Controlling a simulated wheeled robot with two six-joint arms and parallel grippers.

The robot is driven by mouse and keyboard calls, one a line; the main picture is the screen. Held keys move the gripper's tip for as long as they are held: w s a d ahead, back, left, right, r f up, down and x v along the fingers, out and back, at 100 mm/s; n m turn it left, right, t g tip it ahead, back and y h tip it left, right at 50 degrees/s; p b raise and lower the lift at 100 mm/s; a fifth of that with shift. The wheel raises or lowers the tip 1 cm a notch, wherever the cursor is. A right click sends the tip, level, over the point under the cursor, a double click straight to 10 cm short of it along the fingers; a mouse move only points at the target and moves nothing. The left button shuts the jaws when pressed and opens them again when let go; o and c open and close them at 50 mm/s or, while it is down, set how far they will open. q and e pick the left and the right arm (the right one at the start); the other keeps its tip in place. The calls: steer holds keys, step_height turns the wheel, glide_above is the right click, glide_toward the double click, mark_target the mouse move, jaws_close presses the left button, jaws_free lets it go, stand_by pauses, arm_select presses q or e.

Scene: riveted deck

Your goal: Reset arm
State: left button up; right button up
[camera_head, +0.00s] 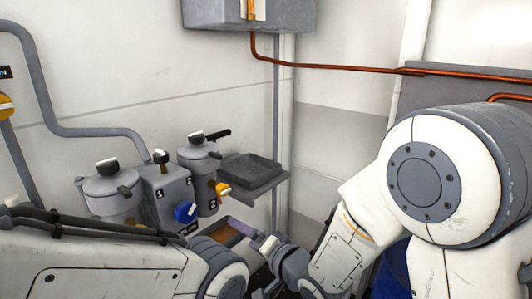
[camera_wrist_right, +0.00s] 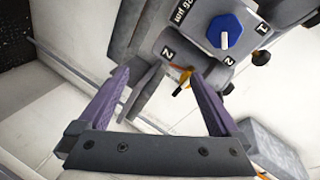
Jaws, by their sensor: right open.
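My right gripper (camera_head: 252,238) reaches in at the lower middle of the head view, partly hidden by my own arm links. In the right wrist view its two purple fingers (camera_wrist_right: 158,78) stand wide apart with nothing held between them. Beyond them in that view are the canister marked 2 (camera_wrist_right: 203,72) and its yellow handle (camera_wrist_right: 183,82). Contact with them cannot be confirmed. My left arm crosses the lower left of the head view, but its gripper does not show.
A grey box (camera_head: 168,196) with a blue knob (camera_head: 186,212) stands between two lidded canisters, the left one (camera_head: 112,190) and the one marked 2 (camera_head: 199,167). A dark tray (camera_head: 250,171) sits on a wall shelf. Pipes run along the walls.

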steer(key=d+f+n+g+h, duration=0.1)
steer(key=d+f+h, duration=0.35)
steer(key=d, duration=0.65)
steer(key=s+d+f+n+g+h, duration=0.45)
steer(key=s+d+g, duration=0.35)
steer(key=s+d, duration=0.5)
steer(key=s+a+r+n+g, duration=0.1)
steer(key=s+a+r+n, duration=0.2)
steer(key=s+a, duration=0.4)
steer(key=s+a+r+n+g, duration=0.1)
steer(key=s+a+r+n, duration=0.25)
steer(key=s+a, duration=0.3)
step_height(320, 180, up, 18)
steer(key=p, duration=1.9)
steer(key=shift+d+r+p, duration=0.25)
steer(key=shift+p, duration=0.05)
